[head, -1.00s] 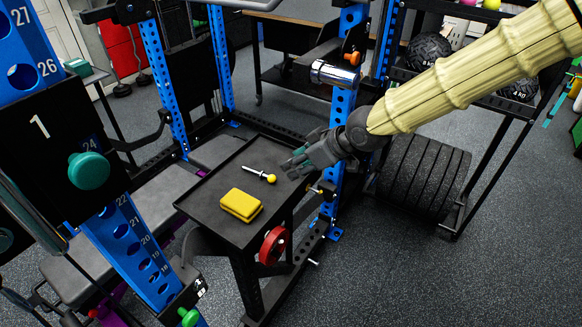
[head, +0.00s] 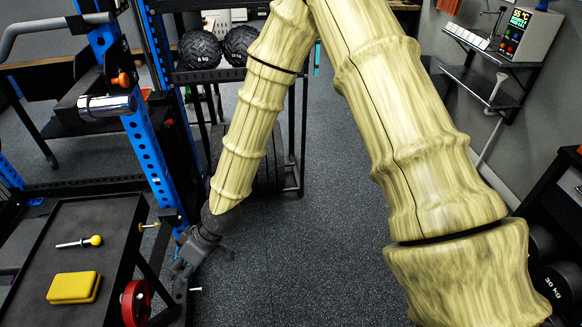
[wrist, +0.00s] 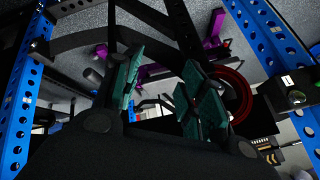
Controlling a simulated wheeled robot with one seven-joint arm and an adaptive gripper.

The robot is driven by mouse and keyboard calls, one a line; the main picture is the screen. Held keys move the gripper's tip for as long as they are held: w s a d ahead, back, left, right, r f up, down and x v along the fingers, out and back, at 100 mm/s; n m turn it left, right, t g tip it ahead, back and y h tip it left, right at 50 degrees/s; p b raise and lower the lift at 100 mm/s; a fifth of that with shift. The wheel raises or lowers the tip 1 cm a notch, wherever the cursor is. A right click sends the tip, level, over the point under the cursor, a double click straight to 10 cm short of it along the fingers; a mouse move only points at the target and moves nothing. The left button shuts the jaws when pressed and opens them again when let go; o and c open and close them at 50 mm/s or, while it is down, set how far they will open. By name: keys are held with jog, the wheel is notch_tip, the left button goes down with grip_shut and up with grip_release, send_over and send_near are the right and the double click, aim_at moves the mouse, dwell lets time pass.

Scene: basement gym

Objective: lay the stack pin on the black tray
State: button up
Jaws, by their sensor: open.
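The stack pin, a silver shaft with a yellow ball head (head: 95,240), lies flat on the black tray (head: 105,212) in the head view. It rests behind a yellow block, apart from it. My gripper (head: 181,272) is off the tray's right side, beside the rack post and clear of the pin. In the wrist view my gripper (wrist: 161,88) shows two teal pads spread apart with nothing between them. The pin and the tray's top cannot be made out in the wrist view.
The yellow block (head: 74,288) lies on the tray's near part. A blue rack post (head: 150,165) stands behind my gripper. The floor (head: 310,230) to the right is open.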

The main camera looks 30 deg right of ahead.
jog(key=s+d+f+m+h, duration=0.3)
jog(key=s+d+f+m, duration=0.3)
jog(key=s+d+f, duration=0.9)
jog(key=s+d+f+m+g+h, duration=0.1)
jog(key=s+d+f, duration=0.4)
jog(key=s+d, duration=0.5)
jog(key=d+m+h, duration=0.1)
jog(key=h, duration=0.1)
jog(key=shift+f+m+g+h, duration=0.25)
jog(key=shift+m+g+h, duration=0.05)
jog(key=shift+h, duration=0.1)
